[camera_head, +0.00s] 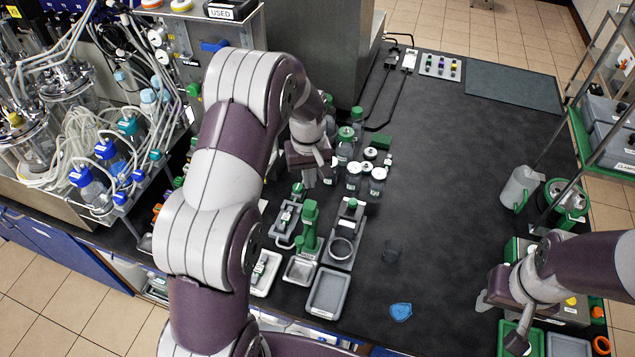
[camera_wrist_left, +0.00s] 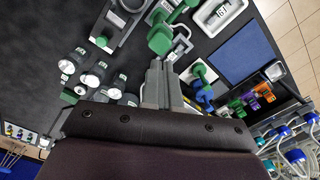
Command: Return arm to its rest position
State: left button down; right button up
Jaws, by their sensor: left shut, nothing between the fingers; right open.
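My left arm (camera_head: 215,170) rises from the lower left and bends over the bench. Its left gripper (camera_head: 322,178) hangs above the bench beside the green-capped bottles, shut and empty. In the left wrist view its grey fingertips (camera_wrist_left: 158,68) are together, with a green-topped item (camera_wrist_left: 160,40) just beyond them. I cannot tell if they touch it. My right gripper (camera_head: 498,318) is at the lower right, open, over the small trays and boxes there.
Green-capped bottles (camera_head: 354,175) stand close to the left gripper. A green stand (camera_head: 309,228) and a grey tray (camera_head: 326,293) are in front. The bioreactor rig (camera_head: 60,130) with tubing fills the left. A blue piece (camera_head: 401,311) lies on the bench (camera_head: 440,180), whose middle is mostly clear.

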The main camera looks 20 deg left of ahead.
pick_arm(q)
jog(key=s+d+f+m+b, duration=0.2)
jog(key=s+b, duration=0.4)
jog(key=s, duration=0.3)
jog(key=s+d+f+m+t+b, duration=0.1)
jog(key=s+d+f+m+b, duration=0.2)
jog(key=s+b, duration=0.3)
jog(key=s+f+m, duration=0.1)
jog(key=s, duration=0.3)
jog(key=shift+m+b, duration=0.35)
jog(key=shift+m, duration=0.05)
